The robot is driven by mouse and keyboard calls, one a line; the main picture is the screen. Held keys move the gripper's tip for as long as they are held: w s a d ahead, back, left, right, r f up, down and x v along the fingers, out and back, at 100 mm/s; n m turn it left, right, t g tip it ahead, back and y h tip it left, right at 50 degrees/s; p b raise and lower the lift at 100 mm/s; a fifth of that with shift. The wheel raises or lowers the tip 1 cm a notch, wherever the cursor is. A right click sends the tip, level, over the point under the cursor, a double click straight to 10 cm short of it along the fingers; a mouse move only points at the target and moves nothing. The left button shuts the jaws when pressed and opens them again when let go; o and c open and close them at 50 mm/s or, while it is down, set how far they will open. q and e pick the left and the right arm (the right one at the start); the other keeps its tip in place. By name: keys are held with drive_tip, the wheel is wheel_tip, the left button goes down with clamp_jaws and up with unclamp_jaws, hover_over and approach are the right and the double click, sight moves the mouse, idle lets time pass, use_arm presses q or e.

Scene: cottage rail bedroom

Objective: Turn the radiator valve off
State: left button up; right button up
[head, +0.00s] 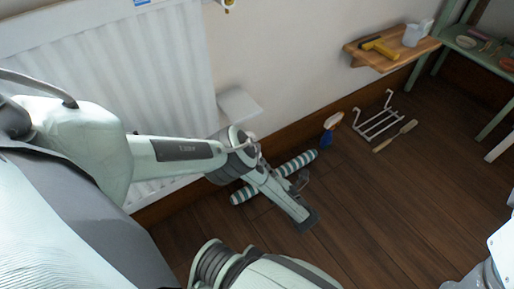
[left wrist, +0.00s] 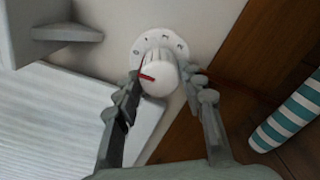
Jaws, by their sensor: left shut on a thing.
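In the left wrist view a round white radiator valve knob (left wrist: 160,76) stands out from a white dial plate (left wrist: 163,40) with small dark marks. A red mark on the knob points towards the left of the picture. My left gripper (left wrist: 166,84) is shut on the knob, with one finger on each side of it. In the head view the left arm reaches down past the right end of the white radiator (head: 160,70); the knob and fingertips cannot be made out there. My right gripper is not in view.
A green-and-white striped roll (head: 242,196) lies on the floor beside the left arm. A wooden shelf (head: 366,56) is on the wall. The floor at centre right is clear.

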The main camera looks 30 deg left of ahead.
use_arm(q)
drive_tip(key=o, duration=1.1)
drive_tip(key=shift+d, duration=0.1)
drive_tip(key=shift+o, duration=0.2)
drive_tip(key=v, duration=1.2)
